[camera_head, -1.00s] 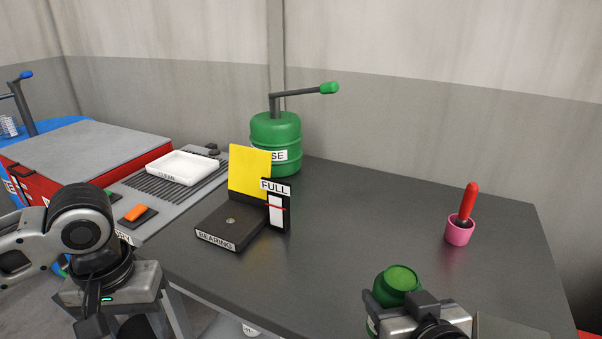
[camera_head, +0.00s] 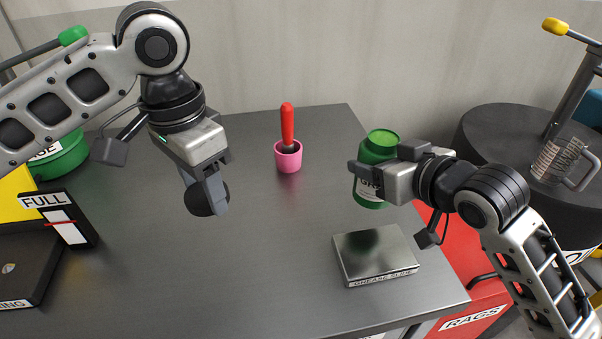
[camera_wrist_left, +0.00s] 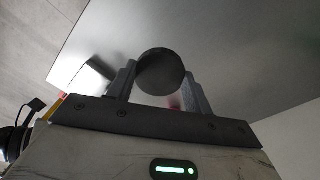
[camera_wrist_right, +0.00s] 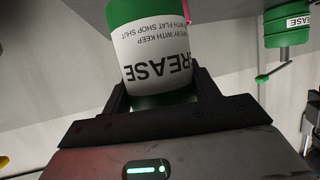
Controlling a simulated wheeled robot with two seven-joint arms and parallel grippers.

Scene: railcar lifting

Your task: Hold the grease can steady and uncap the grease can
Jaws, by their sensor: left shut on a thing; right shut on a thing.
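The green grease can (camera_head: 369,191) has a white label and stands upright near the table's right edge. My right gripper (camera_head: 362,176) is shut on it, and the right wrist view shows the can (camera_wrist_right: 155,55) between the fingers. I cannot tell whether its base touches the table. Its top shows a lighter green round surface inside a green rim. My left gripper (camera_head: 207,190) is shut on a dark round cap (camera_head: 198,201), apart from the can and above the middle of the table. The left wrist view shows the cap's round face (camera_wrist_left: 160,72) between the fingers.
A pink cup (camera_head: 288,160) with a red-handled tool stands at the back. A metal grease slide plate (camera_head: 376,254) lies at the front right. The FULL gauge (camera_head: 66,222) is at left. A black drum (camera_head: 490,135) and red rags bin (camera_head: 470,300) are beyond the right edge.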

